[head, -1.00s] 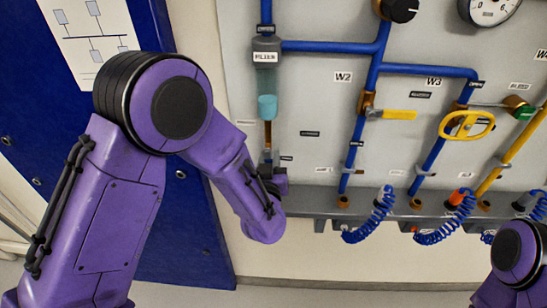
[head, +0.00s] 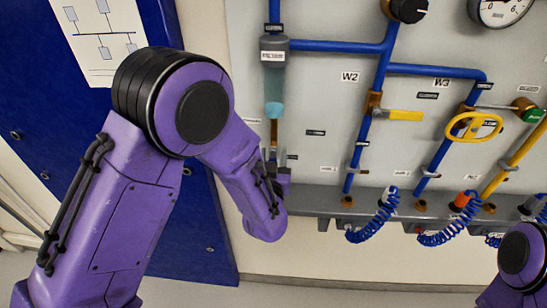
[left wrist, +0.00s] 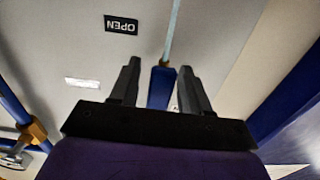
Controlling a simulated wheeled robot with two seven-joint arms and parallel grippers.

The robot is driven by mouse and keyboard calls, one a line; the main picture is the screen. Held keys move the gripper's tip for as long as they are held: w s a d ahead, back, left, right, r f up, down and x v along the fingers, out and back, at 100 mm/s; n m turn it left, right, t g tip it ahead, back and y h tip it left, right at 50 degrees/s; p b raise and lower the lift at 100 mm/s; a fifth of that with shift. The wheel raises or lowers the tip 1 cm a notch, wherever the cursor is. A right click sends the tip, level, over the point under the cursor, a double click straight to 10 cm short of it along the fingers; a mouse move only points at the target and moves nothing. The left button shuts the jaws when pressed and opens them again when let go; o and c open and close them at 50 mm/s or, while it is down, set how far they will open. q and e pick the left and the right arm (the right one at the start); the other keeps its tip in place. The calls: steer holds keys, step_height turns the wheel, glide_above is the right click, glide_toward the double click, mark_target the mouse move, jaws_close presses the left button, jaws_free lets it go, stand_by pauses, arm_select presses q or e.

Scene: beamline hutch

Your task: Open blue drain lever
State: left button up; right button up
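The blue drain lever (left wrist: 161,88) shows in the left wrist view as a short blue bar between the two dark fingers of my left gripper (left wrist: 157,84). The fingers stand apart, with a gap on the lever's left; the right finger looks very close to it, and I cannot tell if they touch. A label reading OPEN (left wrist: 121,24) appears upside down beside it on the panel. In the head view my left gripper (head: 273,158) is below the filter (head: 274,55), and my wrist hides the lever. My right gripper is out of view; only part of that arm shows.
The grey panel carries blue pipes, a yellow lever (head: 404,115), a yellow handwheel (head: 474,126) and a gauge (head: 504,8). A grey ledge (head: 325,203) with coiled blue hoses (head: 374,222) runs right of my left wrist. A blue door (head: 60,150) stands at left.

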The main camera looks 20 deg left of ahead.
arm_select(q)
steer(key=b+v, duration=0.2)
steer(key=v, duration=0.8)
steer(key=shift+s+b, duration=0.25)
steer(key=shift+b, duration=0.1)
steer(key=shift+d, duration=0.15)
